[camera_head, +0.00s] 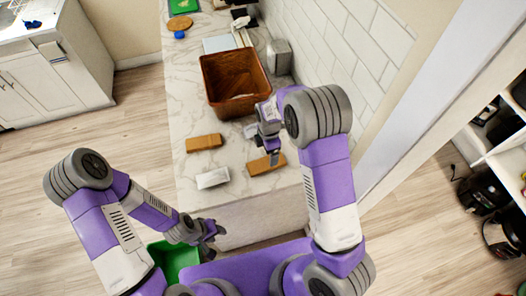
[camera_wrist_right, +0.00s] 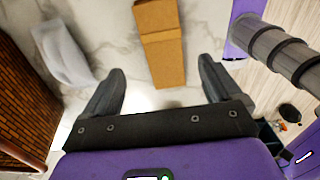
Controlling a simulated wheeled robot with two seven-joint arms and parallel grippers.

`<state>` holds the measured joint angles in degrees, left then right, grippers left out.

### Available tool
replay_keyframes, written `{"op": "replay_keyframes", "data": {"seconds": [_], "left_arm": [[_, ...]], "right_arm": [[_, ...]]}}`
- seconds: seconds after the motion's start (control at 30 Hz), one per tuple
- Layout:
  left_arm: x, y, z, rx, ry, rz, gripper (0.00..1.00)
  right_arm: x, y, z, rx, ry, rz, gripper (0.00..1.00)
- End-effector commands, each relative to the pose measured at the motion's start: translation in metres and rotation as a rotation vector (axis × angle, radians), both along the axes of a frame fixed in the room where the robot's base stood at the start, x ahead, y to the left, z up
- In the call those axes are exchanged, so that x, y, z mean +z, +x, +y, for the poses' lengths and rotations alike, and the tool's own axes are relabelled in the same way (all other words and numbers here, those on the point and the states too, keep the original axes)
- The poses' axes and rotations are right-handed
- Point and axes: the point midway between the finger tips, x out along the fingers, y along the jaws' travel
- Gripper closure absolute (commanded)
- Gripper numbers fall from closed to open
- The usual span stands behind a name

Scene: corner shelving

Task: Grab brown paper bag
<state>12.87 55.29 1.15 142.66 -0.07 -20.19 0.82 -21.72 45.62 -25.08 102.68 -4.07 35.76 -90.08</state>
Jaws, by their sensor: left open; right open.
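Two flat, folded brown paper bags lie on the marble counter, one at the left (camera_head: 205,142) and one at the front right (camera_head: 266,163). My right gripper (camera_head: 272,153) hangs over the front right bag and partly covers it in the head view. In the right wrist view, my right gripper (camera_wrist_right: 161,78) is open and empty, with a brown bag (camera_wrist_right: 160,38) lying ahead between the lines of its fingers. I cannot tell its height above the counter. My left gripper (camera_head: 215,231) is open and empty, low beside the counter's front left corner.
A brown basket (camera_head: 219,97) stands behind the bags on the marble counter (camera_head: 188,165). A white packet (camera_head: 213,178) lies near the front edge. A tiled wall (camera_head: 350,45) bounds the right. A green bin (camera_head: 178,258) sits below my left gripper.

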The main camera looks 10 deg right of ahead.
Motion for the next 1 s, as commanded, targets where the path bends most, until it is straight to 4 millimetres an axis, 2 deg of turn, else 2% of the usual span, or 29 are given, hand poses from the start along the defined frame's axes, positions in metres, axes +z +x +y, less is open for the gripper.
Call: {"op": "replay_keyframes", "data": {"seconds": [0.53,0.63,0.87,1.0], "left_arm": [[0.01,0.0,0.0,0.0,0.0,0.001,0.57],[0.01,0.0,0.0,0.0,0.0,0.0,0.57],[0.01,0.0,0.0,0.0,0.0,0.0,0.57],[0.01,0.0,0.0,0.0,0.0,0.0,0.57]], "right_arm": [[-0.065,-0.001,0.006,-0.002,-0.001,0.004,0.08],[-0.072,0.0,0.006,-0.002,0.0,0.002,0.08],[-0.073,0.0,0.007,-0.002,0.0,0.001,0.08],[-0.073,0.0,0.007,-0.002,0.0,0.001,0.3]]}}
